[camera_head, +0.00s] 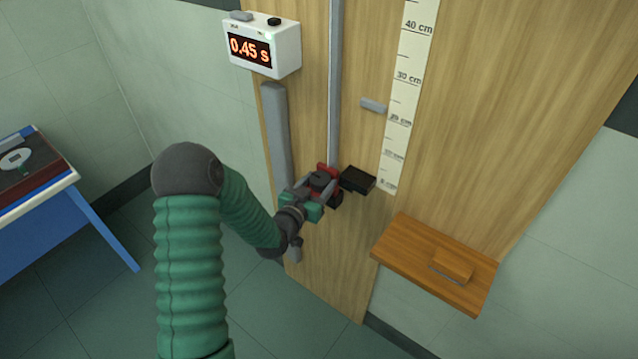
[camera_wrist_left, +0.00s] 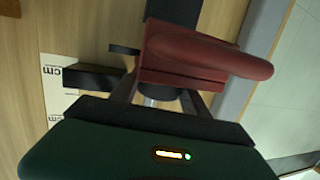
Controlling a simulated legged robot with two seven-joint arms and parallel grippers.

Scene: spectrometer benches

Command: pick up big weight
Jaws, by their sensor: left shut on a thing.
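My left gripper (camera_head: 314,190) reaches in from the left to the tall wooden board. It is shut on a dark round piece (camera_head: 320,178) that looks like the big weight, right beside a red holder (camera_head: 333,171) on the vertical rail. In the left wrist view the gripper's fingers (camera_wrist_left: 160,96) close around this dark piece just below the red block (camera_wrist_left: 185,58). Most of the piece is hidden by the fingers and the red block, so I cannot tell whether it touches the holder. My right gripper is out of view.
A black block (camera_head: 357,180) sticks out just right of the holder, near the ruler (camera_head: 408,80). A wooden shelf (camera_head: 400,250) at lower right bears a small wooden block (camera_head: 453,262). A timer (camera_head: 262,46) reads 0.45 s. A blue table (camera_head: 60,235) stands at left.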

